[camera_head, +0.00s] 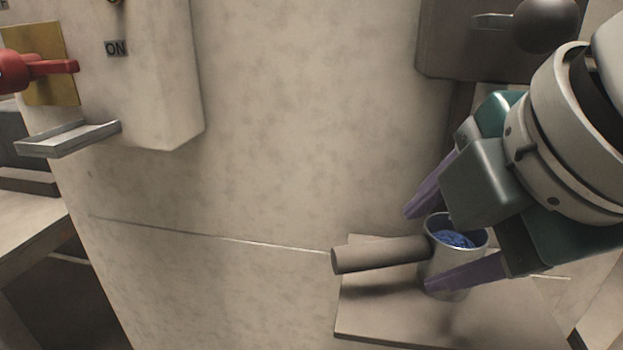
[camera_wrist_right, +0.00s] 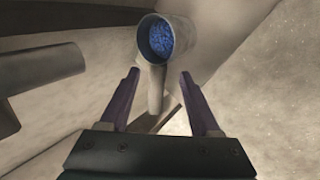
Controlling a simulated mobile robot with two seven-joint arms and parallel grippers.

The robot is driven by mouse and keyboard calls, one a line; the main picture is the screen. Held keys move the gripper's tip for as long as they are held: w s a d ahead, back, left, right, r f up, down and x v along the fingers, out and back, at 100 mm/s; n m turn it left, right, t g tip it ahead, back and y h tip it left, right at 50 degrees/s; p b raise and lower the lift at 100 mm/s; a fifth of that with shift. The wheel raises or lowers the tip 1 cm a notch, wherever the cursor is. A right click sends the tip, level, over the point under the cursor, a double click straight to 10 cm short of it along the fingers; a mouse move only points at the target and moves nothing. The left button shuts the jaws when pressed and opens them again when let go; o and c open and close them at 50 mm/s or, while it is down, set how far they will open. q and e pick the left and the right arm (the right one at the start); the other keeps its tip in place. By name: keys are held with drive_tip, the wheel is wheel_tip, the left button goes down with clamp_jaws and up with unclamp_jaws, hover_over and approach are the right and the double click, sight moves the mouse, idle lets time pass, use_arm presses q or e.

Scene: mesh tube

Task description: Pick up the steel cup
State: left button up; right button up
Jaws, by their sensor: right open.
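The steel cup (camera_head: 456,272) is a small metal cup with blue contents, upright over a flat ledge at lower right in the head view. A thick grey-brown cylinder (camera_head: 380,254) meets its left side; I cannot tell whether it is the cup's handle. My right gripper (camera_head: 420,248) is open, with its purple fingers on either side of the cup in the head view. In the right wrist view the cup (camera_wrist_right: 148,38) appears beyond the open fingertips (camera_wrist_right: 161,74), at the top. I see no contact. My left gripper is out of view.
The flat ledge (camera_head: 375,325) juts from a large pale curved wall (camera_head: 300,110). A dark box (camera_head: 450,50) with a round knob (camera_head: 546,24) is above the gripper. At left are a red lever (camera_head: 50,67), a small metal tray (camera_head: 68,138) and an "ON" label (camera_head: 116,48).

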sight(419, 246)
drive_tip(key=b+x, duration=0.1)
drive_tip(key=x, duration=0.3)
drive_tip(key=shift+w, duration=0.15)
clamp_jaws()
idle(1.2)
